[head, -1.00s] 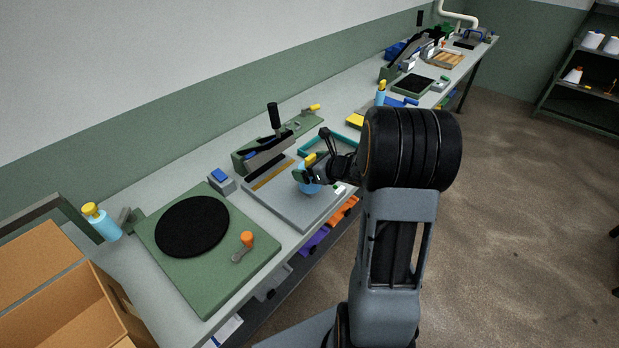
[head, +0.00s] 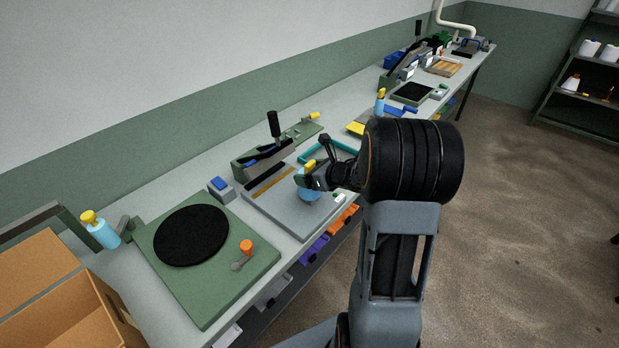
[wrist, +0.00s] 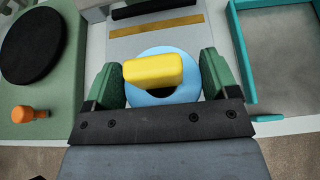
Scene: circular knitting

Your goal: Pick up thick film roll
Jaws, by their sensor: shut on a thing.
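My gripper (head: 307,178) is low over the grey plate of the green sealer-like device on the bench. In the wrist view its dark green fingers (wrist: 158,70) stand on both sides of a light blue round thing (wrist: 180,95) with a yellow block-like top (wrist: 153,70), and are shut on it. In the head view the light blue thing (head: 309,194) shows just below my fingers. It resembles the blue bottles with yellow tops on the bench. I cannot tell whether it is the film roll, or whether it touches the plate. No other roll is clearly visible.
The green sealer-like device (head: 248,168) with a black upright handle stands behind. A green base with a black disc (head: 191,234) and orange knob is to the left. A teal-rimmed tray (wrist: 243,60) is to the right. A blue bottle (head: 104,235) stands near the cardboard box (head: 75,310).

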